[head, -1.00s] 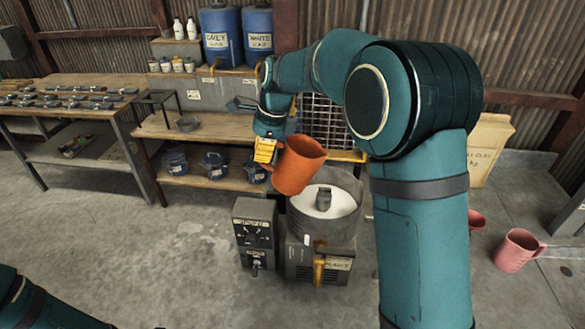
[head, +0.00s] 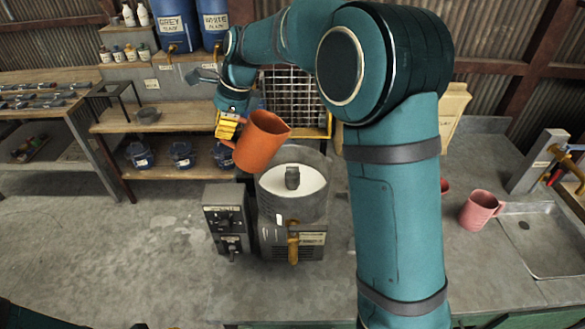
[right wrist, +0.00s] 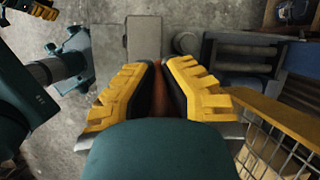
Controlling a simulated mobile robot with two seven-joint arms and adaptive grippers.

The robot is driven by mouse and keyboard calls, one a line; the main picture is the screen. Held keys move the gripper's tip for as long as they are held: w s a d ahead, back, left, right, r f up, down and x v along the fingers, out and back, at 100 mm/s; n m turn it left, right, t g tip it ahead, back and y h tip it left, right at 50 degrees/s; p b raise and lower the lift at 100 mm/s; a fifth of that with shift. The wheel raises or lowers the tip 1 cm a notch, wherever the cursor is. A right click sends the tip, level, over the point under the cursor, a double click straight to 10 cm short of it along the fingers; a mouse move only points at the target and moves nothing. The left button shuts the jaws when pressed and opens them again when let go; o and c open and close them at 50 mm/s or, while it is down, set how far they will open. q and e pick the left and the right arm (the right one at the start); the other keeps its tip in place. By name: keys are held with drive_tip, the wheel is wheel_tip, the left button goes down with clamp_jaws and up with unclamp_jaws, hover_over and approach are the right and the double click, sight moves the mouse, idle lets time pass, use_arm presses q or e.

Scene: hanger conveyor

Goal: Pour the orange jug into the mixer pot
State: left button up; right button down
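The orange jug (head: 262,142) is in the head view, tilted with its mouth up and to the right. It appears above and left of the mixer pot (head: 291,211), a grey drum with white content and a dark central piece. My right gripper (head: 229,127) is shut on the jug's handle side. In the right wrist view, its yellow fingers are close together with an orange-brown strip (right wrist: 160,92) between them. No stream from the jug shows. Only small bits of my left gripper (head: 160,326) show at the head view's bottom edge; its opening cannot be judged.
A control box (head: 228,222) stands left of the mixer. A pink jug (head: 479,209) stands on the right counter near a sink (head: 545,245). Behind are shelves with blue lidded pots (head: 181,154) and blue glaze barrels (head: 176,22). A wire rack (head: 293,95) stands behind the mixer.

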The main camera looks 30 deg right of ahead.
idle(0.4)
drive_tip(key=shift+d+r+y+b, duration=0.1)
drive_tip(key=shift+r+y+b, duration=0.2)
drive_tip(key=shift+y+b, duration=0.15)
drive_tip(key=shift+s+d+r+t+y+b, duration=0.15)
drive_tip(key=shift+r+t+y+b, duration=0.3)
drive_tip(key=shift+t+y+b, duration=0.25)
idle(0.4)
drive_tip(key=shift+d+r+y+b, duration=0.1)
drive_tip(key=shift+y+b, duration=0.15)
drive_tip(key=shift+b, duration=0.3)
drive_tip(key=shift+s+r+t+b, duration=0.2)
drive_tip(key=shift+t+b, duration=0.1)
drive_tip(key=shift+b, duration=0.1)
drive_tip(key=shift+d+y+b, duration=0.2)
drive_tip(key=shift+y+b, duration=0.15)
drive_tip(key=shift+y, duration=0.05)
drive_tip(key=shift+d+r+y+b, duration=0.1)
drive_tip(key=shift+r+y+b, duration=0.1)
drive_tip(key=shift+y+b, duration=0.15)
idle(0.3)
drive_tip(key=shift+s+d+r+t+y+b, duration=0.1)
drive_tip(key=shift+s+d+t+y+b, duration=0.4)
drive_tip(key=shift+b, duration=0.7)
